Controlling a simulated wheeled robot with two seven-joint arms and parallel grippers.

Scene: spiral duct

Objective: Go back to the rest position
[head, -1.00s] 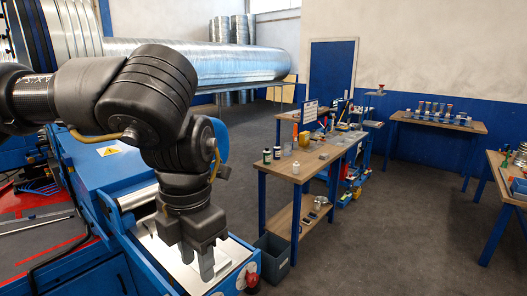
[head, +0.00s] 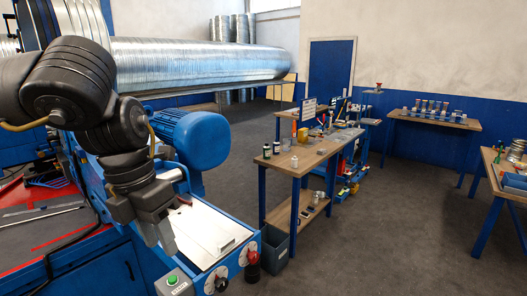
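My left gripper (head: 158,236) hangs at the left of the head view, pointing down, over the near edge of the blue machine (head: 205,262). Its fingers are seen close together at a slant, and I cannot tell whether they are shut or a little apart. Nothing shows clearly between them. My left arm comes in from the left edge, bent at the elbow. My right gripper is not in view.
The machine carries a blue motor (head: 190,138), a green button (head: 172,281) and a red-topped knob (head: 252,262). A long spiral duct (head: 200,62) lies behind. A wooden workbench (head: 297,165) with bottles stands right of the machine. Grey floor (head: 390,225) is open between the benches.

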